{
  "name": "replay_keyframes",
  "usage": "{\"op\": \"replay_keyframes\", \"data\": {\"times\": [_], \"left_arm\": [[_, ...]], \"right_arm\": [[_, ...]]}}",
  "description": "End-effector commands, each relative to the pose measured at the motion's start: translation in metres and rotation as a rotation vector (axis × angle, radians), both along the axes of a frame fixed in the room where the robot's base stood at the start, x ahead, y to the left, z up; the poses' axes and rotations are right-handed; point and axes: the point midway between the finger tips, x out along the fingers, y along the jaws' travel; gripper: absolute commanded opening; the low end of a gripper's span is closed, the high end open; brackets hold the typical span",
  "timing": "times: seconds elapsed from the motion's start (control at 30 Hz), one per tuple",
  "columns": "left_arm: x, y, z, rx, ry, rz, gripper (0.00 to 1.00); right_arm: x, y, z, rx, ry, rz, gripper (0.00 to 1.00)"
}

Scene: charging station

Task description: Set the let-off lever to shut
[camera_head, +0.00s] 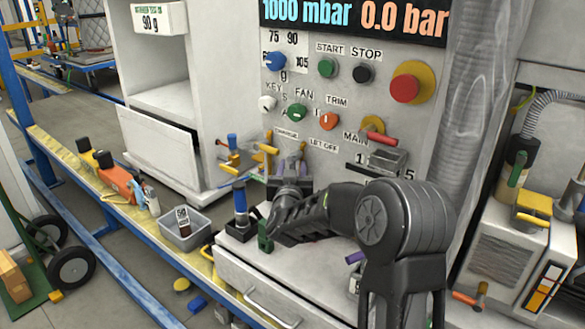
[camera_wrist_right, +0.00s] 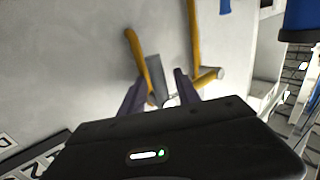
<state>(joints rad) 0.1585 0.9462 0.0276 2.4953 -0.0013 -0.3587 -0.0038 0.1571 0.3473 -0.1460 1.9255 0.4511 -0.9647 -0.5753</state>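The control panel (camera_head: 345,120) carries a LET OFF label (camera_head: 323,145), right of my right gripper (camera_head: 290,160). Yellow lever parts (camera_head: 269,150) show just left of the gripper, near the CHARGE label; the let-off lever itself seems hidden behind the gripper. In the right wrist view, a yellow lever with a grey flat part (camera_wrist_right: 134,46) reaches down between the open fingers of my right gripper (camera_wrist_right: 160,92). A second yellow lever (camera_wrist_right: 194,40) stands to its right. I cannot tell which is the let-off one, or whether the fingers touch it. My left gripper is not in view.
A blue-handled part (camera_head: 240,197) stands on the ledge left of my right arm. A grey bin (camera_head: 184,229) and tools lie on the yellow-topped rail farther left. Knobs and a red stop button (camera_head: 404,89) sit above on the panel.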

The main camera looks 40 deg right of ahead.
Motion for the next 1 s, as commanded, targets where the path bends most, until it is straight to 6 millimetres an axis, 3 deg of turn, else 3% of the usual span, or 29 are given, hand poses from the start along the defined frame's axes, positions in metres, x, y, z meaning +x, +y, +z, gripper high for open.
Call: {"op": "replay_keyframes", "data": {"times": [0.07, 0.53, 1.0], "left_arm": [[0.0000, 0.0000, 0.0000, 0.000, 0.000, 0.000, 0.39], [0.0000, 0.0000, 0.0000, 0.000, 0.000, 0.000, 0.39], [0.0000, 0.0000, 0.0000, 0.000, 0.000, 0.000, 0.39]], "right_arm": [[-0.0001, 0.0002, 0.0001, 0.000, 0.000, 0.000, 0.39], [-0.0003, 0.0005, 0.0003, -0.001, -0.001, 0.000, 0.00], [-0.0003, 0.0005, 0.0002, -0.001, -0.001, 0.000, 0.00]]}}
